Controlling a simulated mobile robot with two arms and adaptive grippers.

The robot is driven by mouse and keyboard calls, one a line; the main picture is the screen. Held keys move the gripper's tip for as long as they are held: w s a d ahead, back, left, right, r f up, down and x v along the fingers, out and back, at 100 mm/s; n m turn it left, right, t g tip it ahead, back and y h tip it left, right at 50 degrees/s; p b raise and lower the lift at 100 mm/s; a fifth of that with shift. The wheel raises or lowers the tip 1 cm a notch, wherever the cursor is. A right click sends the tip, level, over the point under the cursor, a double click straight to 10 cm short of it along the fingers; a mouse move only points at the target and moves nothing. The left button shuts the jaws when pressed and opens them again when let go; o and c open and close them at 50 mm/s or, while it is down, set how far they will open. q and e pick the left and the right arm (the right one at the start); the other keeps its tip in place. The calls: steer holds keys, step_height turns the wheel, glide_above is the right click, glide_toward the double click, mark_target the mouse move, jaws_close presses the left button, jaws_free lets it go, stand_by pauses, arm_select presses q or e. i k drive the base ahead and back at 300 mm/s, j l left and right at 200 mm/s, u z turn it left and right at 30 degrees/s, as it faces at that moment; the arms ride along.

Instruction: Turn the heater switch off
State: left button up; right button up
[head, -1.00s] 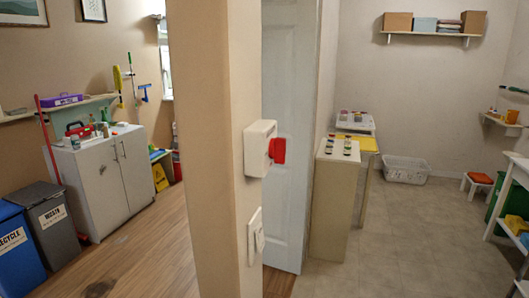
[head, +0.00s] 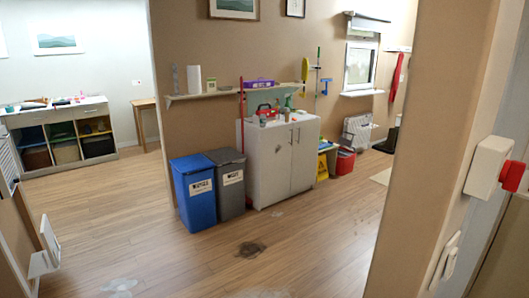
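A white wall box (head: 484,168) with a red knob (head: 511,176) sits on the narrow end face of the wall at the right edge of the head view. A second white switch plate (head: 444,262) is on the same wall below it. I cannot tell from the picture which of them is the heater switch, nor its setting. Neither of my grippers is in view.
A blue bin (head: 194,192) and a grey bin (head: 229,182) stand beside a white cabinet (head: 281,158). The tan wall end (head: 420,170) stands close at right.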

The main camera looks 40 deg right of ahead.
mark_target(511, 176)
steer(key=k+l+u, duration=0.1)
steer(key=l, duration=0.3)
steer(key=k+l+u, duration=0.15)
steer(key=l, duration=0.25)
steer(key=l+u, duration=0.1)
steer(key=l, duration=0.3)
steer(key=k+l+u, duration=0.1)
steer(key=l, duration=0.25)
steer(key=k+l+u, duration=0.1)
steer(key=k+l, duration=0.15)
steer(key=k+l+u, duration=0.15)
steer(key=l, duration=0.3)
